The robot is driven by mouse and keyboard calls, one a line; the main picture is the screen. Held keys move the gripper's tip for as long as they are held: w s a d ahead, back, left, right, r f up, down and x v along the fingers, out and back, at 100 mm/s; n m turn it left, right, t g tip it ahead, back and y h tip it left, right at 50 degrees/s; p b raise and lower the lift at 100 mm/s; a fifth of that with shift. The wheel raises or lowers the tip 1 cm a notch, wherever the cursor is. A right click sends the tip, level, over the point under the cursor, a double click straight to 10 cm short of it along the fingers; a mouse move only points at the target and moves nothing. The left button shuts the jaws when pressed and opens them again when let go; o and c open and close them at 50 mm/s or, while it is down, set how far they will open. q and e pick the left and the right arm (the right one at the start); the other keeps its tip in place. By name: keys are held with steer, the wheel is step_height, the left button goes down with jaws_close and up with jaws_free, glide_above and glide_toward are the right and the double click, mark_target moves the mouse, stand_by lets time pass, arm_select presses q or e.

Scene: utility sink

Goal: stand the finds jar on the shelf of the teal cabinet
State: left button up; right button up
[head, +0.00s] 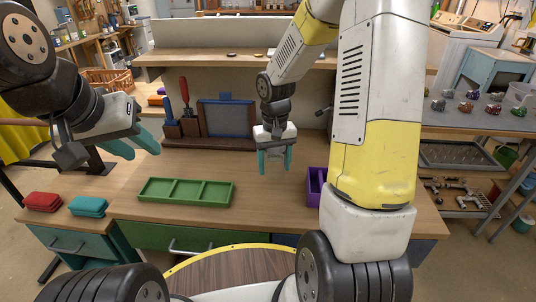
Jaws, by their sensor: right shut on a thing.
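My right gripper (275,163) hangs over the middle of the wooden desk, fingers pointing down. It is shut on a small, pale, see-through thing that looks like the finds jar (275,157); the fingers and the small size hide its detail. My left gripper (132,148) is open and empty over the left part of the desk. A teal-blue cabinet (492,72) stands on the grey table at the far right, likely the teal cabinet. Its shelf cannot be made out.
A green three-part tray (187,191) lies on the desk, with a purple holder (315,186) to the right. Red cases (43,202) and teal cases (88,206) lie at the left. A raised wooden shelf (210,59) spans the back. Several coloured stones lie on the grey table (450,122).

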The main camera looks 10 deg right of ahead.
steer(key=shift+n, duration=0.3)
steer(key=s, duration=0.7)
steer(key=shift+s+a+f, duration=0.2)
steer(key=shift+s, duration=0.05)
steer(key=w, duration=0.5)
steer(key=w+f, duration=0.1)
steer(key=w, duration=0.9)
steer(key=shift+w+a+f, duration=0.1)
steer(key=shift+w+f, duration=0.05)
steer(key=shift+f, duration=1.85)
steer(key=shift+f, duration=0.1)
steer(key=o, duration=1.6)
